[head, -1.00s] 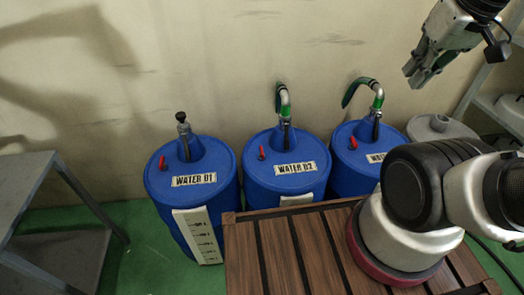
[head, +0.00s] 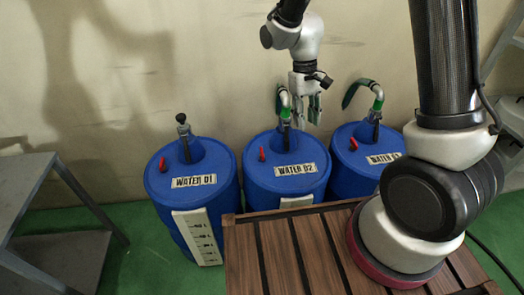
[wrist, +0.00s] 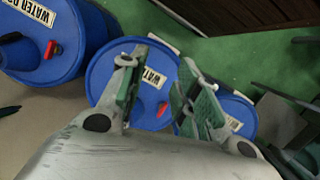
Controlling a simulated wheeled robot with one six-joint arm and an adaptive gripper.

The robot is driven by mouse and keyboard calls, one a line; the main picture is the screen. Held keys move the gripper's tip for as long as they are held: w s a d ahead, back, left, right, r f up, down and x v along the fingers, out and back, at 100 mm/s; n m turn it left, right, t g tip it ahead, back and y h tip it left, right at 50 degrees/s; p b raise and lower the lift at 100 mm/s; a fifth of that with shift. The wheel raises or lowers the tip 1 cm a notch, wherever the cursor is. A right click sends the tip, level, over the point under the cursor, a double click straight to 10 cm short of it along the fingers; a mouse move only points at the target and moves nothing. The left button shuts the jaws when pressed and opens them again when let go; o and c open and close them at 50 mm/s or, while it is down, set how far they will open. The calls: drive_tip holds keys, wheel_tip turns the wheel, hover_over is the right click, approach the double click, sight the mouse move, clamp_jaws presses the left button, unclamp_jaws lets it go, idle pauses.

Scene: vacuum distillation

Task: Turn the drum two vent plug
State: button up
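Drum two is the blue middle drum (head: 258,180), labelled "WATER D2", with a green and grey curved spout (head: 284,103) at its back. Its small red vent plug (head: 262,153) stands on the top, left of the spout. In the wrist view the red plug (wrist: 162,109) shows between my fingers, below them on the drum top (wrist: 103,72). My gripper (head: 306,112) points down above the back right of drum two, near the spout. In the wrist view my gripper (wrist: 160,75) is open and empty, its fingers well apart and not touching the plug.
A slatted wooden surface (head: 284,262) lies in front, and a grey table (head: 25,180) stands at left.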

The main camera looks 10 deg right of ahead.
drive_tip(key=w+a+f+m, duration=0.1)
drive_tip(key=w+a+f, duration=0.3)
drive_tip(key=f, duration=0.5)
drive_tip(key=w+a+f, duration=0.3)
drive_tip(key=a+f, duration=0.1)
drive_tip(key=f, duration=0.4)
drive_tip(key=m+t, duration=0.1)
drive_tip(key=t, duration=0.1)
hover_over(262, 151)
drive_tip(key=shift+s+d+f+y, duration=0.15)
drive_tip(key=shift+s+f+y, duration=0.15)
drive_tip(key=shift+s+y, duration=0.1)
drive_tip(key=shift+w+a+f+m+t, duration=0.1)
drive_tip(key=shift+w+a+m+t, duration=0.1)
drive_tip(key=shift+w+m+t, duration=0.15)
wheel_tip(262, 151, down, 8)
drive_tip(key=shift+r, duration=0.2)
clamp_jaws()
